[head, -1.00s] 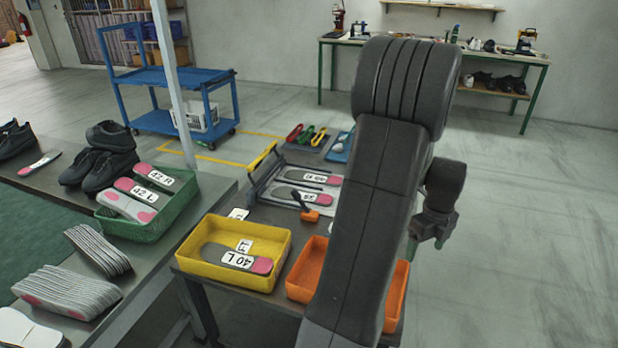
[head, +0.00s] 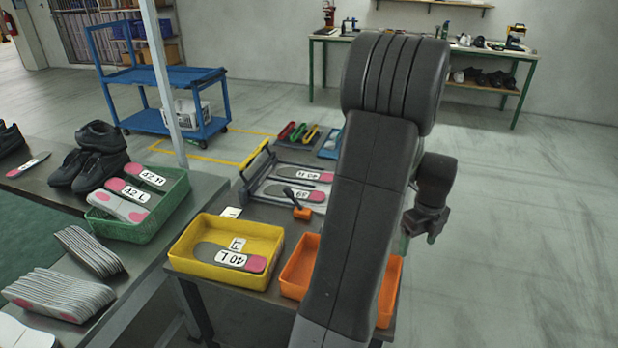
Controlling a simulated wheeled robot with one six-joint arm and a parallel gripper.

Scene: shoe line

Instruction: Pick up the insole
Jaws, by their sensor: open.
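Several grey insoles with pink heels are in view. One marked 40 L (head: 222,256) lies in the yellow tray (head: 184,262) on the small table. Two marked 42 R (head: 146,176) and 42 L (head: 119,205) lie on the green basket (head: 152,228) at the left. Two more insoles (head: 299,173) lie in a metal frame behind the yellow tray. My gripper (head: 425,232) hangs right of my arm, apart from all the insoles. It is open and empty, small in view and partly hidden by my arm.
An orange tray (head: 298,276) stands right of the yellow one, partly hidden by my arm. Stacked insoles (head: 62,293) and dark shoes (head: 98,160) are on the left bench. A blue cart (head: 155,77) and a post stand behind. The floor at right is clear.

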